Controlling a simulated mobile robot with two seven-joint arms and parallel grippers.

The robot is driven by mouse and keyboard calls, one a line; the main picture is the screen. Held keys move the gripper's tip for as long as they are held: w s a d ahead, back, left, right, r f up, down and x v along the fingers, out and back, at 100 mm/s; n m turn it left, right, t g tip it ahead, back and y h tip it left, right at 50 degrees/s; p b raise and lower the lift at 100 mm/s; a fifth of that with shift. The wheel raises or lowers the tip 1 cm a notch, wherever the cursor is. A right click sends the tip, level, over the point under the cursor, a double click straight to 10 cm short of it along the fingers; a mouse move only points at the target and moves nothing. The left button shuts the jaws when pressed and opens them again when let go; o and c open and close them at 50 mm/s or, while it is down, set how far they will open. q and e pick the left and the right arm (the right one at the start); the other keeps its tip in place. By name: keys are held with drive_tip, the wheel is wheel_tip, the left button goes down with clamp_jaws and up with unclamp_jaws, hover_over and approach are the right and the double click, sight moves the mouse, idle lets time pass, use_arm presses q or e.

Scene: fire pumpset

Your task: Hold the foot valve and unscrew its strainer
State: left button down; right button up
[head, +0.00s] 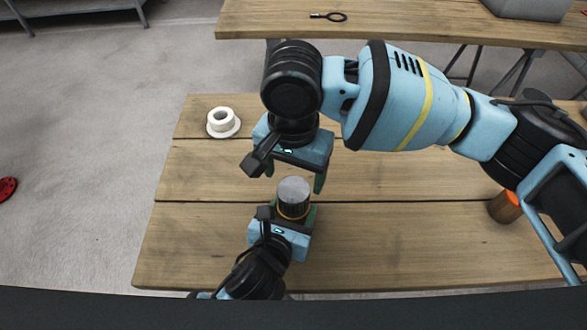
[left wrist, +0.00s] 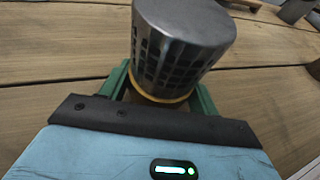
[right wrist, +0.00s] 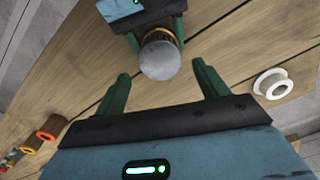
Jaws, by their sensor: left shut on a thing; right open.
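The foot valve stands with its grey metal strainer (head: 293,190) upward; a brass-coloured ring (left wrist: 152,94) shows below the strainer. In the left wrist view the slotted strainer wall (left wrist: 172,58) rises above the green fingers. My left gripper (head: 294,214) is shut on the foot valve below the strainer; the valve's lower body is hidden. My right gripper (head: 293,181) points down above the strainer, open, with its fingers apart. In the right wrist view the strainer's round end (right wrist: 159,60) lies beyond and between the right fingertips, seemingly not touched.
A white flanged ring or spool (head: 222,123) lies at the table's far left. The wooden table (head: 400,235) is otherwise mostly clear. A second table behind holds a dark ring-handled tool (head: 330,16).

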sight(293, 189)
drive_tip(key=shift+f, duration=3.95)
drive_tip(key=c, duration=1)
drive_tip(key=shift+o, duration=0.2)
drive_tip(key=shift+n, duration=1.8)
drive_tip(key=o, duration=1.1)
